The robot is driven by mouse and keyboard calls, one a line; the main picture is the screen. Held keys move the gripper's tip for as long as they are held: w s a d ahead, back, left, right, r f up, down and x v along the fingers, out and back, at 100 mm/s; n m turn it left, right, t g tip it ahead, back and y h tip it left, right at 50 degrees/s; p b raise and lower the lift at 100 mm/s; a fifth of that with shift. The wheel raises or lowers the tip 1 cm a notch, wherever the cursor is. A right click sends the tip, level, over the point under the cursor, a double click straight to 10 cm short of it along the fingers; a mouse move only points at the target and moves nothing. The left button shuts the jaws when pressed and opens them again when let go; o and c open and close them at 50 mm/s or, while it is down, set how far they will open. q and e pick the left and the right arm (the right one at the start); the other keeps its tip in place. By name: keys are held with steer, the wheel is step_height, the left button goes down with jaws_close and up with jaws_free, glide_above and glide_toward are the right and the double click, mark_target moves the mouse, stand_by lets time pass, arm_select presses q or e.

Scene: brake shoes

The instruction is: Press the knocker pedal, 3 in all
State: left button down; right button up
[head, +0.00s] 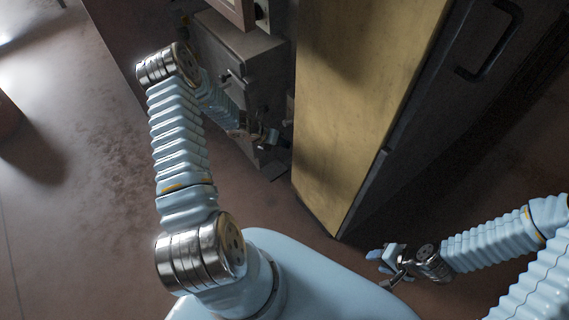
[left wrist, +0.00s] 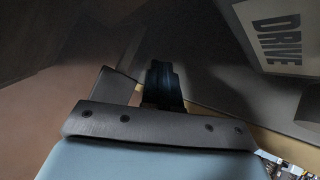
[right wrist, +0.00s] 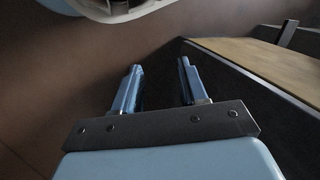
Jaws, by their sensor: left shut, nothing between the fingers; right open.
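My left gripper (head: 268,139) is low beside the front of the grey machine (head: 238,48), close to its lower part. In the left wrist view its fingers (left wrist: 162,80) are together, dark in shadow, with nothing between them. A small dark plate (head: 273,171) sits low at the machine's base, just below the left gripper; I cannot tell surely whether it is the knocker pedal, or whether the gripper touches it. My right gripper (head: 385,266) is open and empty, above the floor at the lower right; its two parted fingers show in the right wrist view (right wrist: 157,85).
A tall cabinet with a yellowish panel (head: 355,90) and a dark side with a handle (head: 490,42) stands right of the left gripper. A sign reading DRIVE (left wrist: 281,38) shows in the left wrist view. The brown floor (head: 70,170) is open at the left.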

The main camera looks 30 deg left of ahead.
mark_target(281, 164)
arm_select(q)
steer(key=f+b, duration=0.3)
steer(key=f, duration=0.1)
steer(key=f+b, duration=0.2)
steer(key=f, duration=0.2)
steer(key=shift+s+a+b, duration=0.15)
steer(key=shift+s+b, duration=0.05)
steer(key=shift+b, duration=0.2)
arm_select(e)
step_height(281, 164, down, 6)
steer(key=d, duration=0.2)
steer(key=shift+w, duration=0.4)
steer(key=shift+f, duration=0.1)
stand_by(0.5)
arm_select(q)
steer(key=shift+f+b, duration=0.35)
arm_select(e)
steer(key=shift+f, duration=0.35)
